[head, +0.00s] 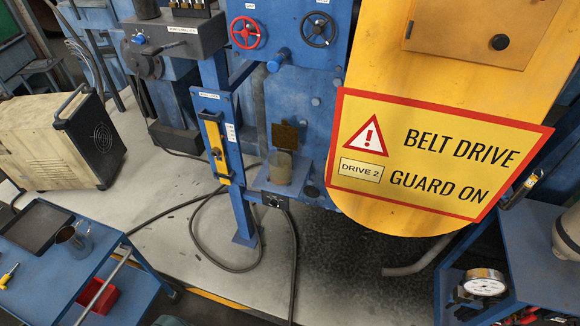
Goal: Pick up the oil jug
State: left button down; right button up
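A small jug-like vessel (75,241) with a clear side and dark brownish contents stands upright on the blue cart at the lower left. It looks like the oil jug, but I cannot be certain. A clear cup (280,168) with a tan content sits on a small ledge of the blue machine, below a dark square part. Neither of my grippers is in view, and nothing is seen touching the jug.
The blue cart (40,262) also holds a dark tray (37,225) and a yellow screwdriver (8,276); a red bin (98,299) is below. A beige unit (55,140) stands behind. Black cables (205,250) lie on the floor. A yellow belt guard (440,70) fills the right.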

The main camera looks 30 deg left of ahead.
aim_at(78, 245)
jog(key=u, duration=2.8)
jog(key=i+j+z, duration=0.1)
jog(key=i+z, duration=0.2)
jog(key=i+j+z, duration=0.25)
